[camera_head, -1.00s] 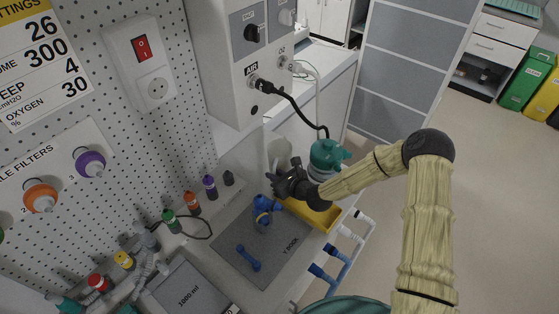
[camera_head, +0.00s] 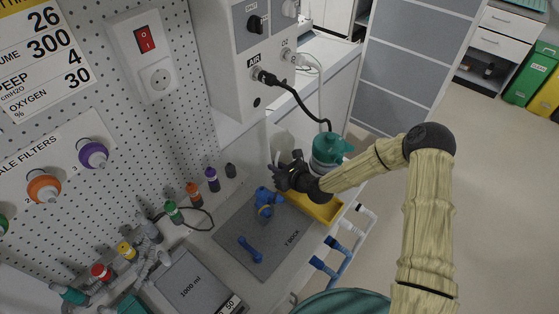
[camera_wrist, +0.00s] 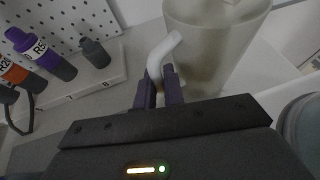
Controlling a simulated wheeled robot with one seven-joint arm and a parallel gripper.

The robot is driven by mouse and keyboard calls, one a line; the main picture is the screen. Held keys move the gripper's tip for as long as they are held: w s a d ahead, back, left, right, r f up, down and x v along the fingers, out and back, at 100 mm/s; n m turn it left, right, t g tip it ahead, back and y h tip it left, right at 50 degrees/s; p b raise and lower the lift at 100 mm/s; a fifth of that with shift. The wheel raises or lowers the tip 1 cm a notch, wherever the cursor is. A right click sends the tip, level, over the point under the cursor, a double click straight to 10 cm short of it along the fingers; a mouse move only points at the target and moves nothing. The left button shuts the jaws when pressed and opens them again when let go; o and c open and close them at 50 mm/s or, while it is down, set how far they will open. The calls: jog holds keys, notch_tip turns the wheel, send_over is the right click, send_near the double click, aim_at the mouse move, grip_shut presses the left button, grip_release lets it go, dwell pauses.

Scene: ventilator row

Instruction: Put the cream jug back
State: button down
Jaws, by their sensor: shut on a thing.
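The cream jug (camera_head: 285,146) stands in the head view behind my gripper, near the back of the worktop and under the ventilator's hoses. My wrist and gripper hide its lower part. In the wrist view the jug (camera_wrist: 218,42) is large, cream and slightly see-through, and looks upright. Its pale curved handle (camera_wrist: 160,54) is on its left side. My gripper (camera_wrist: 160,88) is shut on this handle, one dark finger on each side. In the head view my gripper (camera_head: 277,174) is seen from above. I cannot tell whether the jug's base touches a surface.
A teal-lidded container (camera_head: 328,150) stands close right of the jug. A yellow tray (camera_head: 322,208) lies below my wrist. A grey mat (camera_head: 283,251) holds blue parts. Several coloured bottles, one purple (camera_wrist: 42,54), line the pegboard. A black hose (camera_head: 300,106) hangs above.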

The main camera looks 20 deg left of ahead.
jog(key=shift+r, duration=0.2)
jog(key=shift+r+b, duration=1)
jog(key=shift+r, duration=3.85)
